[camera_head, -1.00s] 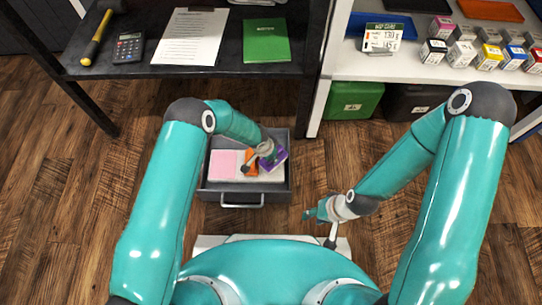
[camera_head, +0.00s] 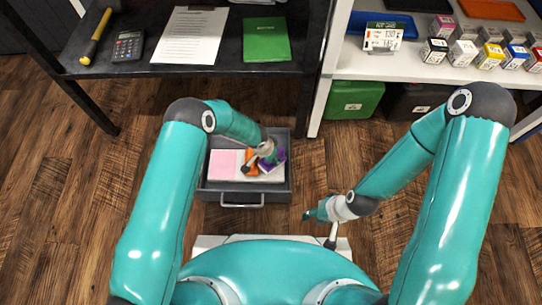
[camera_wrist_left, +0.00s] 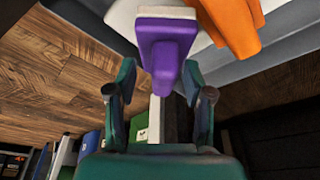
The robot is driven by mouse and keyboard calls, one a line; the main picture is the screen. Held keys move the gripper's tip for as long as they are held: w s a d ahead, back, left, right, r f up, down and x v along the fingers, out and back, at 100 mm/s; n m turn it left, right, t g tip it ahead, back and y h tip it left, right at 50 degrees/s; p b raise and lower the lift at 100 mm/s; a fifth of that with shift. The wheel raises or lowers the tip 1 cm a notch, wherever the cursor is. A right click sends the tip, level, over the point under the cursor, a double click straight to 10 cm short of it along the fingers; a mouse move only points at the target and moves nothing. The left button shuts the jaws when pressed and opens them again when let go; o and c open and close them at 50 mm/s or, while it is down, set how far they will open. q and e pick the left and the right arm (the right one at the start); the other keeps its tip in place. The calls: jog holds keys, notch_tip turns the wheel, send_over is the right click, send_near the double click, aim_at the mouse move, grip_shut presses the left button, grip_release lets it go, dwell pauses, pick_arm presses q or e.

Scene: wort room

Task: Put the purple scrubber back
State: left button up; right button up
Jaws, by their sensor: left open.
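The purple scrubber (camera_head: 280,160) is at the right side of the open grey drawer (camera_head: 245,197) in the head view, partly hidden by my left gripper (camera_head: 269,155). In the left wrist view the scrubber (camera_wrist_left: 165,30) has a wide purple-and-white head and a narrower end pointing toward my left gripper (camera_wrist_left: 158,82). The fingers are spread, with that end in front of the gap between them. I cannot tell whether they touch it. My right gripper (camera_head: 314,214) hangs in front of the drawer's right side, away from the scrubber; its jaw opening is too small to tell.
An orange item (camera_head: 249,163) lies beside the scrubber, and a pink block (camera_head: 223,163) is at the drawer's left. A black shelf with a clipboard (camera_head: 190,36) and green book (camera_head: 266,40) stands behind. A green box (camera_head: 354,101) is at right.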

pick_arm(q)
jog(key=shift+r+p, duration=0.35)
jog(key=shift+r, duration=0.3)
jog(key=p+v, duration=0.3)
jog(key=v, duration=0.8)
jog(key=s+a+r+n+h, duration=0.1)
jog(key=s+a+n, duration=0.3)
jog(key=s, duration=0.7)
jog(key=s+a+n+g, duration=0.1)
jog(key=s+a+n, duration=0.4)
jog(key=s, duration=0.6)
jog(key=shift+s+a+r+n+h, duration=0.15)
jog(key=shift+r+n+h, duration=0.25)
jog(key=shift+n, duration=0.6)
pick_arm(e)
notch_tip(320, 180, up, 4)
jog(key=shift+r, duration=0.1)
